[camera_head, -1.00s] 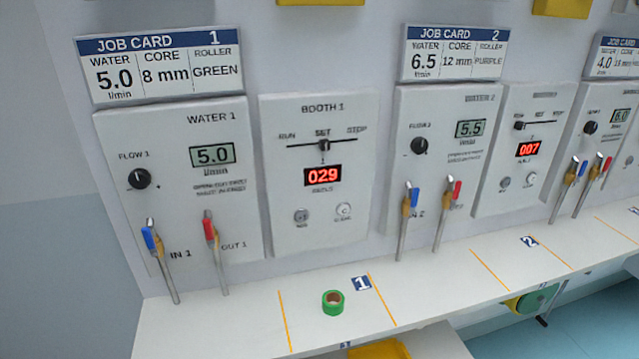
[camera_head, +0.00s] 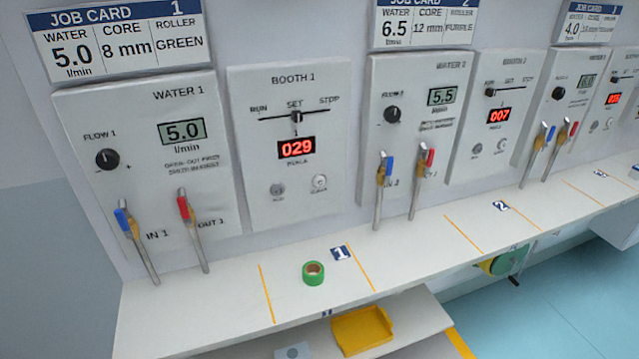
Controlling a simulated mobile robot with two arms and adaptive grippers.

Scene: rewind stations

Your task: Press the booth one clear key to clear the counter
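The booth 1 panel (camera_head: 292,147) is a white box on the wall. Its red display (camera_head: 297,149) reads 029. Below the display are two round keys: a grey key (camera_head: 277,190) on the left and the whitish clear key (camera_head: 320,182) on the right. The slider knob (camera_head: 297,117) above sits at SET. Nothing touches the panel. Neither of my grippers shows in this view.
A green roll (camera_head: 313,273) stands on the white shelf (camera_head: 220,300) between orange lines. Valve handles (camera_head: 135,240) jut out left of the panel, and more (camera_head: 382,188) to its right. A yellow tray (camera_head: 362,330) sits below the shelf. The front of the booth panel is clear.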

